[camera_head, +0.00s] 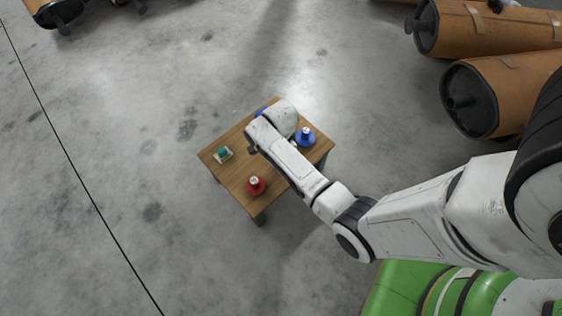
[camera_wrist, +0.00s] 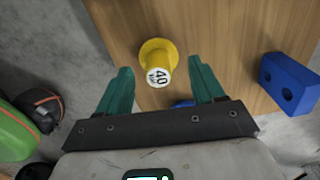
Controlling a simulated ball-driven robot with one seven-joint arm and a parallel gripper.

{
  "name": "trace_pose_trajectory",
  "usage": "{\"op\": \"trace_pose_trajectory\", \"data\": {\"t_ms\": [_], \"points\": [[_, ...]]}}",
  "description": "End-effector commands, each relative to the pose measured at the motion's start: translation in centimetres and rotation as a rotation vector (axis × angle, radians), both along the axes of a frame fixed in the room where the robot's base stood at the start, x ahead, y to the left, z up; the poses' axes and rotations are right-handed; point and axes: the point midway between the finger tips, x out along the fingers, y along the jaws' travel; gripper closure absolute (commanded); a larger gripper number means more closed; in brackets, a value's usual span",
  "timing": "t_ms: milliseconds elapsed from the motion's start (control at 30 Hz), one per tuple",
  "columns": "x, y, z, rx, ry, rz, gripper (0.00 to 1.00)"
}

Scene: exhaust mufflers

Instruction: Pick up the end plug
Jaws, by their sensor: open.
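A yellow plug (camera_wrist: 157,58) with a round white label marked 40 stands on the wooden table (camera_wrist: 216,35) in the wrist view. My gripper (camera_wrist: 161,66) has two teal fingers spread wide, one on each side of the plug in the picture, with clear gaps. It is open and empty. I cannot tell how far the fingertips are above the table. In the head view my wrist hides the yellow plug and the fingers. A red plug (camera_head: 255,185) stands near the front of the table and a blue plug (camera_head: 305,137) near its right side.
A blue block with holes (camera_wrist: 288,82) lies on the table, partly hidden by my arm in the head view (camera_head: 262,111). Brown mufflers (camera_head: 500,93) lie at upper right.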

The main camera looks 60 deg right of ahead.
Motion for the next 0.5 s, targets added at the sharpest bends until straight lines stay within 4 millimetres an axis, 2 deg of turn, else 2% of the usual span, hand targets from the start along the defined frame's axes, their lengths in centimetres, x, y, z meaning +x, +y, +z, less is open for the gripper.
{"op": "trace_pose_trajectory", "data": {"t_ms": [33, 267, 500], "points": [[-0.1, 0.1, -1.0, 0.001, 0.002, 0.000, 0.32], [-0.1, 0.2, -4.1, 0.001, 0.002, 0.000, 0.32], [-0.1, 0.2, -4.4, 0.000, 0.000, 0.001, 0.32]]}}
